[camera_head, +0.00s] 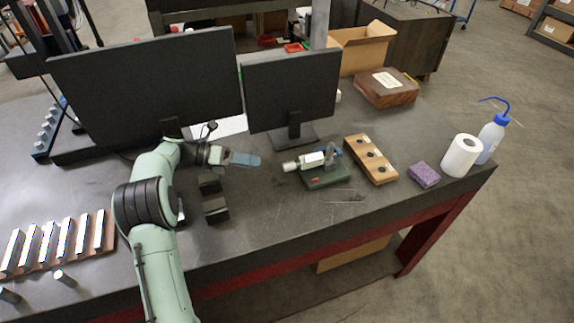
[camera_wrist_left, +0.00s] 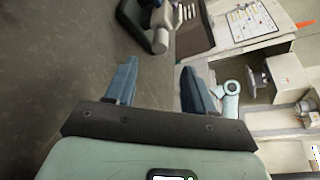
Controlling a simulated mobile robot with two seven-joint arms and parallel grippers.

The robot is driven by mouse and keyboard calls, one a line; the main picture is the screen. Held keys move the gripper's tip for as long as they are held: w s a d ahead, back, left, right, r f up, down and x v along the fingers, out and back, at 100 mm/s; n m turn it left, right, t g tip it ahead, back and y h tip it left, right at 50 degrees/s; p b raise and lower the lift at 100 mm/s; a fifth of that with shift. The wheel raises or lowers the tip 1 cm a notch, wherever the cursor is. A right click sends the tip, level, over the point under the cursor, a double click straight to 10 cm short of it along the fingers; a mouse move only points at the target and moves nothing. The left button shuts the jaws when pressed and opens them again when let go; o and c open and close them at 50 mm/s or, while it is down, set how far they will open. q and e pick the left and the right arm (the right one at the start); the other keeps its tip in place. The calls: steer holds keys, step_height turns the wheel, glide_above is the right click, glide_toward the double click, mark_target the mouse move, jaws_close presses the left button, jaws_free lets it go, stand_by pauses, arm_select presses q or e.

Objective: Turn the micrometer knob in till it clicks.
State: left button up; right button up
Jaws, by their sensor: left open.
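The micrometer (camera_head: 318,161) lies in a small stand with a dark green base (camera_head: 325,179) on the dark bench. Its pale knob (camera_head: 290,166) points left, toward my left gripper. My left gripper (camera_head: 245,159) has blue fingers and is a short way left of the knob, apart from it. In the left wrist view the two fingers of my left gripper (camera_wrist_left: 158,85) are spread with nothing between them. A light, rounded end that looks like the knob (camera_wrist_left: 160,41) shows beyond the fingertips, near the top. My right gripper is not in view.
Two monitors (camera_head: 290,90) stand behind the gripper. Dark blocks (camera_head: 215,209) lie just below it. A wooden block with dark holes (camera_head: 371,160), a purple sponge (camera_head: 424,175), a white roll (camera_head: 461,156) and a wash bottle (camera_head: 490,140) stand to the right. The front middle of the bench is clear.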

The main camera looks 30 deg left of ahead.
mark_target(287, 166)
arm_select(q)
steer(key=x, duration=1.1)
steer(key=shift+r, duration=0.1)
jaws_close()
